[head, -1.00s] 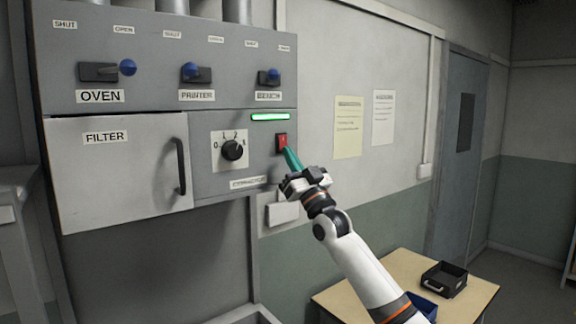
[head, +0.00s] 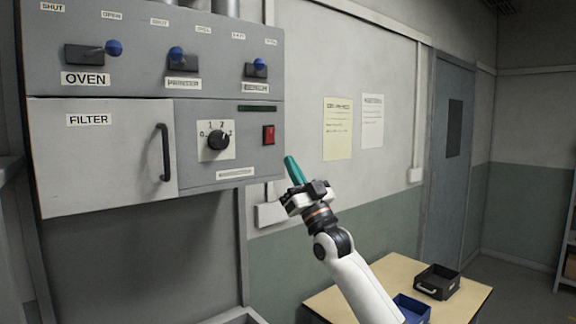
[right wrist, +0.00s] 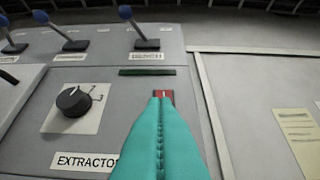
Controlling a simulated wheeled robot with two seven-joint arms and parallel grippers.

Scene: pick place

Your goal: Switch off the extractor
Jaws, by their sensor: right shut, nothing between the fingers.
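The extractor panel (head: 250,170) is the grey lower right part of the wall cabinet. It has a red rocker switch (head: 268,135), a black rotary knob (head: 218,141) on a white dial, and a dark, unlit green bar (head: 258,108) above. My right gripper (head: 291,163) has teal fingers, shut and empty, in front of the panel to the lower right of the red switch and apart from it. In the right wrist view the teal fingers (right wrist: 160,140) cover the lower part of the red switch (right wrist: 164,94). The extractor label (right wrist: 87,162) is partly hidden there. My left gripper is out of view.
Three blue-knobbed levers, oven (head: 113,48), printer (head: 176,54) and a third (head: 260,64), sit above. The filter door (head: 100,155) is closed. A table (head: 400,272) at lower right holds a black tray (head: 437,281) and a blue bin (head: 412,308).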

